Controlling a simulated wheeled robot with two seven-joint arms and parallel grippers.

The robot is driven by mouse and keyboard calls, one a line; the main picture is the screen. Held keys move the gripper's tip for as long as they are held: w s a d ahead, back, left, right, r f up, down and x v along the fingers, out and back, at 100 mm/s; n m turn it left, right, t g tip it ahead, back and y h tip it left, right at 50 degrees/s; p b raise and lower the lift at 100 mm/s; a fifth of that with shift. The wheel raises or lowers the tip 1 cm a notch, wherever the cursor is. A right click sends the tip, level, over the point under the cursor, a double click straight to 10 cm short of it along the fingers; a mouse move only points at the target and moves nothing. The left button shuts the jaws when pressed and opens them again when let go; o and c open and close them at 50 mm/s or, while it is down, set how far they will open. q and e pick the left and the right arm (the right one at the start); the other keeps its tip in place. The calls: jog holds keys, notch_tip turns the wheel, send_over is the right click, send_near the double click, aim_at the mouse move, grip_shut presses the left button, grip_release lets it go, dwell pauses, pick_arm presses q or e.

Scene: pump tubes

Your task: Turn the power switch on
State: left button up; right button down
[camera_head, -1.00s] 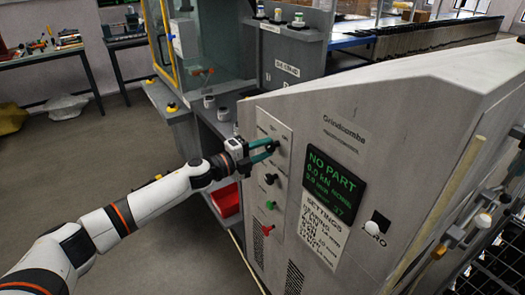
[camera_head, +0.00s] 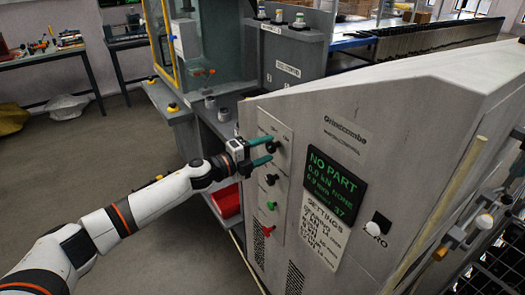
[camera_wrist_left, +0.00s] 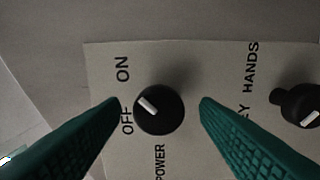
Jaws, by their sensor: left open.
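The power switch is a round black knob with a white mark (camera_wrist_left: 158,108) on a pale label panel. In the left wrist view its mark points up and left, toward the printed ON rather than OFF. In the head view the knob (camera_head: 272,146) is at the top of the machine's control panel (camera_head: 286,165). My left gripper (camera_head: 268,152) is open, with its green fingers apart on either side of the knob. In the left wrist view, gaps show between the knob and both fingers. My right gripper is not in view.
A second black knob (camera_wrist_left: 297,102) labelled for hands stands to the right in the wrist view. Below the power knob are another dark knob (camera_head: 271,179), a green button (camera_head: 271,205) and a red one (camera_head: 267,231). The display (camera_head: 332,184) reads NO PART.

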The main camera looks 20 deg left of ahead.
pick_arm(q)
jog(key=b+v, duration=0.4)
jog(key=v, duration=0.8)
